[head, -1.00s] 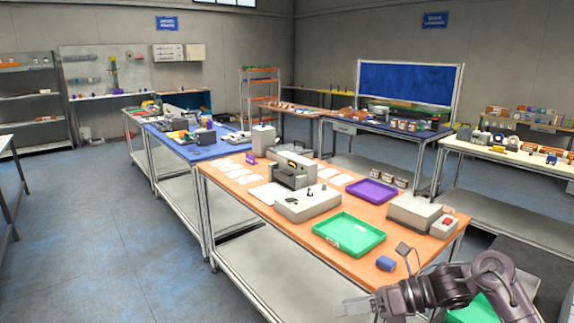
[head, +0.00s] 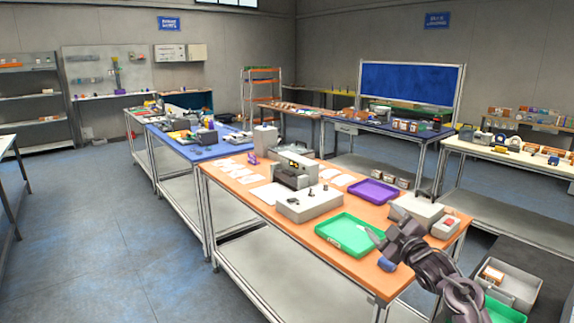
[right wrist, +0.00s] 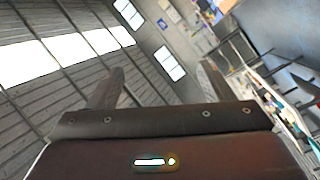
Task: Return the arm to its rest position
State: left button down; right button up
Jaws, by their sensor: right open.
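My right gripper (head: 400,214) is raised over the right front corner of the orange-topped table (head: 237,192). Its fingers are spread, pointing up and away. In the right wrist view its two fingers (right wrist: 160,75) stand apart with nothing between them; the roof and bright windows show beyond. In the head view the gripper overlaps the right end of the green tray (head: 345,235) and the grey box. I cannot tell whether it touches them. My right forearm comes in from the lower right. My left arm and gripper are not in view.
A blue item (head: 386,265) lies near the table's front edge, partly behind my gripper. A purple tray (head: 373,191), a grey box (head: 417,208) and a grey machine (head: 293,170) stand on the table. A grey bin (head: 519,283) is at the lower right. The left floor is clear.

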jog(key=d+f+m+h, duration=0.2)
jog(key=d+m+h, duration=0.5)
jog(key=d+m, duration=0.3)
jog(key=s+a+f+g+b, duration=0.2)
jog(key=s+f, duration=0.3)
jog(key=f, duration=1)
jog(key=s+a+f+m+g+b, duration=0.1)
jog(key=s+f+g, duration=0.35)
jog(key=f, duration=1.15)
jog(key=s+a+f+g+b, duration=0.15)
jog(key=s+f, duration=0.45)
jog(key=f, duration=0.9)
jog(key=s+a+f+g+y+b, duration=0.1)
jog(key=s+a+f+g+b, duration=0.1)
jog(key=s+f, duration=0.9)
jog(key=s+a+f+g+b, duration=0.1)
jog(key=s+a+f+g, duration=0.1)
jog(key=s+f, duration=0.9)
jog(key=s+a+f+g, duration=0.1)
jog(key=s+f, duration=0.2)
jog(key=s, duration=0.6)
jog(key=s+a+f+g+b, duration=0.1)
jog(key=s+f+g, duration=0.1)
jog(key=s, duration=0.7)
jog(key=s+a+f+g+b, duration=0.1)
jog(key=s+f, duration=0.3)
jog(key=s, duration=0.6)
jog(key=shift+a+g+y, duration=0.2)
jog(key=shift+g+y, duration=0.1)
jog(key=shift+g, duration=0.1)
